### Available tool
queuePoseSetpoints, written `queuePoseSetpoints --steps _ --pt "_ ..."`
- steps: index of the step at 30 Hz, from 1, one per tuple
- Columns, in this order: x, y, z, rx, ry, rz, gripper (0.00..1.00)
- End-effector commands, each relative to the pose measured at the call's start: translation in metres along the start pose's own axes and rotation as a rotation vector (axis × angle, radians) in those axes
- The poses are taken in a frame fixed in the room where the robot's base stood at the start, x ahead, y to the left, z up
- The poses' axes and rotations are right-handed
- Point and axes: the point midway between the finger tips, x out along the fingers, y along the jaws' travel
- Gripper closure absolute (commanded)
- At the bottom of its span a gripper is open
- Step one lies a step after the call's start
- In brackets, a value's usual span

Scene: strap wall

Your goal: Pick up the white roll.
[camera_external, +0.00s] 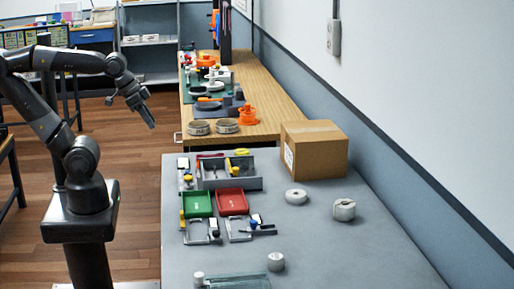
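Several white roll-like pieces are on the grey table (335,262). A flat white ring (292,201) lies near the middle right. A thicker white roll (344,214) with a notched top is to its right. A small white cylinder (275,262) stands nearer the front, and a smaller white one (198,278) is at the front left. I cannot tell which one is the white roll. My gripper (151,123) is in the air over the floor, left of the tables and apart from all these pieces. Its fingers are too small to tell open from shut.
A cardboard box (322,159) stands at the grey table's back right. Green (197,204) and red (231,202) trays, a grey bin (243,184) and clamps (203,236) fill its left side. A glass-like sheet (240,281) lies in front. A wall bounds the right.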

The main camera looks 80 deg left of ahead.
Motion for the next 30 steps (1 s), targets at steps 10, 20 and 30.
queuePoseSetpoints --steps 10,20,30 --pt "0.0 0.0 0.0 0.0 0.0 0.0 0.39" --pt "0.0 0.0 0.0 0.0 0.0 0.0 0.13" --pt "0.002 0.002 -0.013 0.021 -0.009 0.008 0.13"
